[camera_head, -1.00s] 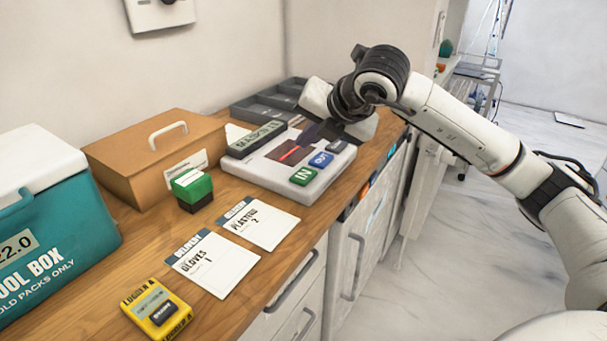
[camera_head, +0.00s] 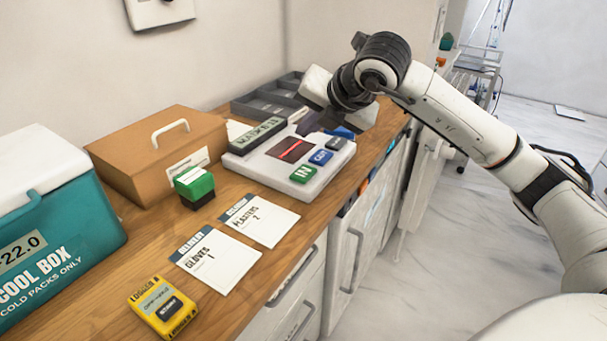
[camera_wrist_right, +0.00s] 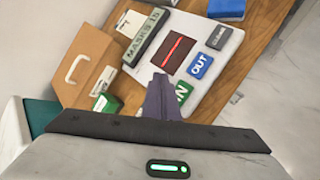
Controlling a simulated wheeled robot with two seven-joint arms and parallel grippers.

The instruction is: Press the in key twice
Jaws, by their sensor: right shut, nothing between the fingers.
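The green IN key (camera_head: 303,174) sits on the near right corner of a white counter device (camera_head: 257,167). The key also shows in the right wrist view (camera_wrist_right: 184,91), partly covered by my fingers. The blue OUT key (camera_head: 320,157) and a dark grey key (camera_head: 337,143) line up behind it. The device has a dark window with a red line (camera_head: 290,150) and a display reading MASKS 15 (camera_wrist_right: 147,36). My right gripper (camera_head: 308,123) is shut and empty, above the device's far side in the head view. My left gripper is out of view.
A blue box (camera_head: 343,132) lies beyond the device, partly behind my gripper. Grey trays (camera_head: 265,103) stand behind. A brown box (camera_head: 155,150), green stamp (camera_head: 194,185), two cards (camera_head: 216,262), a yellow logger (camera_head: 162,307) and a cool box (camera_head: 60,235) occupy the counter's left part.

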